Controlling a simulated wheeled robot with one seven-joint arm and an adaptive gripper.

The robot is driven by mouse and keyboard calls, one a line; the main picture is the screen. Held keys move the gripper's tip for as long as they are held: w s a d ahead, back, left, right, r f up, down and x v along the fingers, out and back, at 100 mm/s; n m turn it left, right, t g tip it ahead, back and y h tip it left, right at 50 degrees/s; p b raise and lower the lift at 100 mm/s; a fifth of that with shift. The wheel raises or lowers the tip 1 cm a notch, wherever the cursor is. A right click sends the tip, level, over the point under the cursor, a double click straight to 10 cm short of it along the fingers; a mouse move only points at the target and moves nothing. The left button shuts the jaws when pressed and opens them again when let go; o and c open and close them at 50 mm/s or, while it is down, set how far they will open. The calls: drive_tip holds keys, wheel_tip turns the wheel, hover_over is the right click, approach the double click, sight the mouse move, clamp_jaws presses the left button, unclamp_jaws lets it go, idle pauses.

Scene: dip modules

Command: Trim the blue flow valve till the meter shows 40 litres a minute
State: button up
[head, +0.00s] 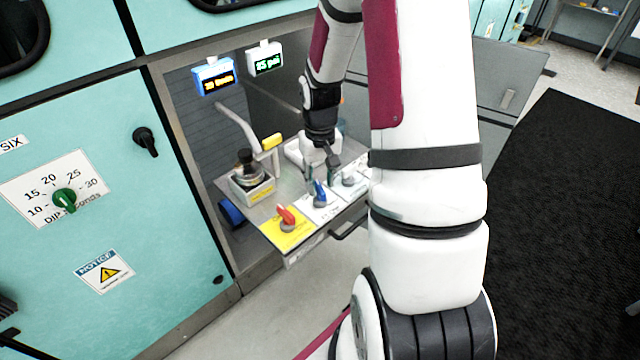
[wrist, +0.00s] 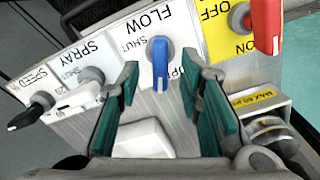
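The blue flow valve (head: 320,194) sits on a white plate on the slanted panel. In the wrist view its blue handle (wrist: 160,62) lies between the lines of my fingers, under the word FLOW, with SHUT to its left. My gripper (wrist: 168,84) is open, with teal pads either side of the handle's near end and no visible contact. In the head view my gripper (head: 322,172) hangs just above and behind the valve. The blue-framed meter (head: 213,77) shows orange characters that look like 30; its unit is too small to read surely.
A red-handled valve (wrist: 266,25) on a yellow OFF plate stands beside the blue one. On the other side are the SPRAY valve (wrist: 90,78) and the SPEED knob (wrist: 38,105). A white-framed green display (head: 265,60) hangs behind. A round-topped fitting (head: 250,175) stands left of my gripper.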

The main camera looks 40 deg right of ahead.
sight(320, 187)
wheel_tip(320, 187, up, 10)
idle(0.4)
drive_tip(key=shift+r, duration=0.15)
drive_tip(key=s+a+r+n+t+p, duration=0.1)
drive_tip(key=s+a+r+p, duration=0.1)
drive_tip(key=s+a+r, duration=0.3)
drive_tip(key=s+a+r+h+p, duration=0.1)
drive_tip(key=a+r+p, duration=0.15)
drive_tip(key=r, duration=0.45)
drive_tip(key=s+a+r+n+t+p, duration=0.1)
drive_tip(key=s+a+r, duration=0.25)
drive_tip(key=r, duration=0.25)
drive_tip(key=s+a+r+n+t+p, duration=0.1)
drive_tip(key=s+a+r+p, duration=0.1)
drive_tip(key=s+a+r, duration=0.2)
drive_tip(key=s+a+r+n+t+y+p, duration=0.1)
drive_tip(key=s+a+r+p, duration=0.1)
drive_tip(key=s, duration=0.6)
drive_tip(key=a+r, duration=0.1)
drive_tip(key=a, duration=0.1)
drive_tip(key=shift+s+a+r+p, duration=0.3)
drive_tip(key=shift+s+r, duration=0.1)
drive_tip(key=shift+d, duration=0.15)
idle(1.2)
